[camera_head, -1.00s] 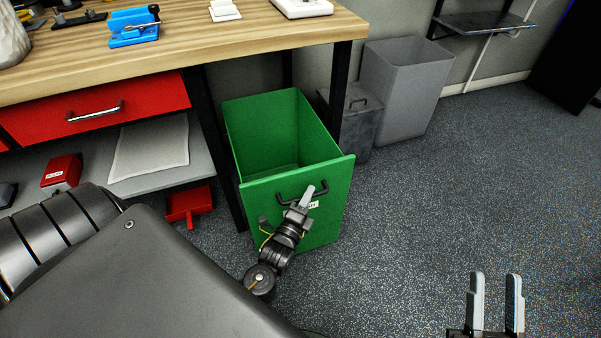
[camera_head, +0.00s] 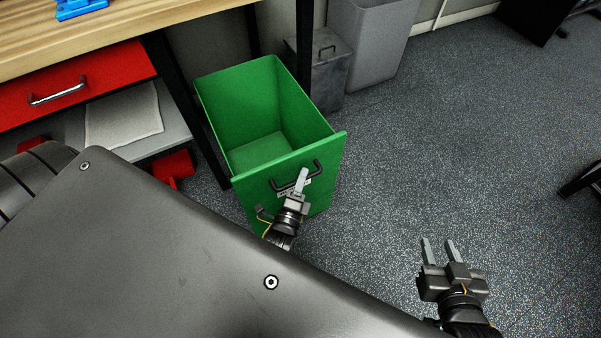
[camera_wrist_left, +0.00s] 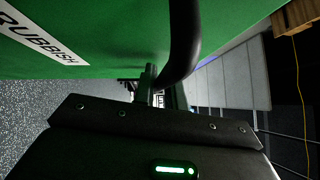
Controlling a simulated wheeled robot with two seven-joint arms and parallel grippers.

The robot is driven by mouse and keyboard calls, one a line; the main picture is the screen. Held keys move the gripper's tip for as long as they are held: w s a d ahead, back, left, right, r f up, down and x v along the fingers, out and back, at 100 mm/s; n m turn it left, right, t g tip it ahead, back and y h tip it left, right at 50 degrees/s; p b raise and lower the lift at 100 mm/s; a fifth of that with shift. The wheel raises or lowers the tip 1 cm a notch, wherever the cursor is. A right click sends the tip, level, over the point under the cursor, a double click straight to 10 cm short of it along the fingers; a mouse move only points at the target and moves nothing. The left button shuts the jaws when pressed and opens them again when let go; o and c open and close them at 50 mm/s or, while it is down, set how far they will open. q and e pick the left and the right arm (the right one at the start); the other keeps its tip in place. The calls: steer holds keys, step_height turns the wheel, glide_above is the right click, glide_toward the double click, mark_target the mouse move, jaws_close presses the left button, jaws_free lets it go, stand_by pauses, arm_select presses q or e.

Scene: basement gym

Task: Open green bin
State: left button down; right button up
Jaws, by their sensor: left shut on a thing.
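The green bin (camera_head: 237,106) stands pulled out from under the wooden workbench, its top open and its inside empty as far as I see. Its front panel carries a black handle (camera_head: 319,166) and a white label, which reads "RUBBISH" in the left wrist view (camera_wrist_left: 40,38). My left gripper (camera_head: 303,178) is at the front panel, shut on the handle; the handle (camera_wrist_left: 184,45) also shows close up in the left wrist view. My right gripper (camera_head: 439,252) is open and empty above the floor to the right of the bin.
The workbench (camera_head: 160,29) and its red drawer (camera_head: 95,85) are at the upper left. A grey lidded bin (camera_head: 327,75) and a taller grey bin (camera_head: 372,45) stand behind the green bin.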

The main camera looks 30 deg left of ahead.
arm_select(q)
steer(key=c, duration=1.5)
jaws_free()
steer(key=shift+o, duration=0.2)
steer(key=shift+s, duration=0.1)
